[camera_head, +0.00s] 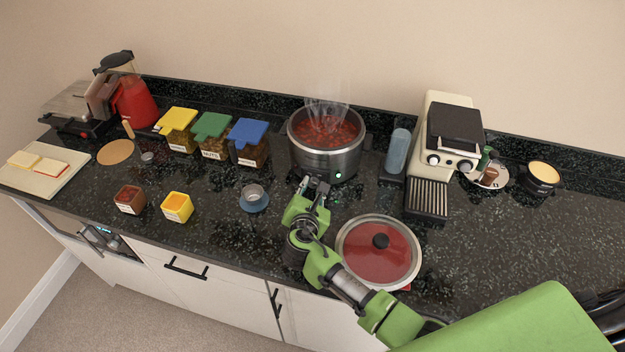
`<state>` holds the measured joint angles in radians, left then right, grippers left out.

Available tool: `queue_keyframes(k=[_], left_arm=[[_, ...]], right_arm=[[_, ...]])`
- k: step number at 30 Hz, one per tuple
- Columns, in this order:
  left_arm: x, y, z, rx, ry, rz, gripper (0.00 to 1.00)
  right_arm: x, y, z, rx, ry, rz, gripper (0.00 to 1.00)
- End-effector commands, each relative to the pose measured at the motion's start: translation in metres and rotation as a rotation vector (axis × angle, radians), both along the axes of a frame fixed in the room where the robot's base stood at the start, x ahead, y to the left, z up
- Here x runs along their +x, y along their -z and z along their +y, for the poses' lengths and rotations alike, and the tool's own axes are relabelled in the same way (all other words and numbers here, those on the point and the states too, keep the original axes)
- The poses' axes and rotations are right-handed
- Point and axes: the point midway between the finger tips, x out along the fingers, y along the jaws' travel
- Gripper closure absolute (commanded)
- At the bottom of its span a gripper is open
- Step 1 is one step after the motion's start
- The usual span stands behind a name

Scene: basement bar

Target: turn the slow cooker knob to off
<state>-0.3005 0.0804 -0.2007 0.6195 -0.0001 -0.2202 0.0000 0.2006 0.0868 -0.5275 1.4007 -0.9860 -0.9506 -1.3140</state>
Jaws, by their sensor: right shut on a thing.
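The slow cooker (322,164) stands at the back middle of the counter. It is a dark metallic round pot, uncovered, with red steaming food inside. A small green light (338,175) glows low on its front. My right gripper (315,185) reaches up from the lower right to the lower front of the cooker. It is shut on the knob there, left of the light. The fingers hide the knob, so its setting cannot be read. My left gripper is not in view.
A glass lid (362,252) with a black handle lies near the front edge, beside my right arm. A coffee machine (448,135) stands right of the cooker. Lidded jars (250,143) and a small cup on a blue saucer (254,204) are to the left. The right counter is mostly clear.

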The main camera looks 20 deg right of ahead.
Motion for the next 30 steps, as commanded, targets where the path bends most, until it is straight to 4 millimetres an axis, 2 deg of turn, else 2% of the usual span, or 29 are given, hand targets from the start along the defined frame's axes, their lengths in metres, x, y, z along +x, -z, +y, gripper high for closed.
queue_keyframes(k=[1,6,20,21,23,30], left_arm=[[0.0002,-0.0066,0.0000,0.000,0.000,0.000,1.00],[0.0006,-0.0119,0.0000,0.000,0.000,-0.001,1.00],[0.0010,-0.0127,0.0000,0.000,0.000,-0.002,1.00],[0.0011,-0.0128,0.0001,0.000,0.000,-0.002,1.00],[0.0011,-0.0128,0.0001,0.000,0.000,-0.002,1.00],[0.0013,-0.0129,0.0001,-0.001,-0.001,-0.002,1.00]], right_arm=[[0.0001,-0.0027,0.0005,-0.017,0.000,0.012,0.98],[0.0003,-0.0012,0.0007,-0.053,0.000,0.037,0.98],[0.0004,0.0004,0.0006,-0.068,0.000,0.046,0.98],[0.0004,0.0004,0.0006,-0.068,0.000,0.046,0.74],[0.0004,0.0004,0.0006,-0.067,0.000,0.045,0.60],[0.0003,0.0002,0.0007,-0.067,0.000,0.045,0.60]])
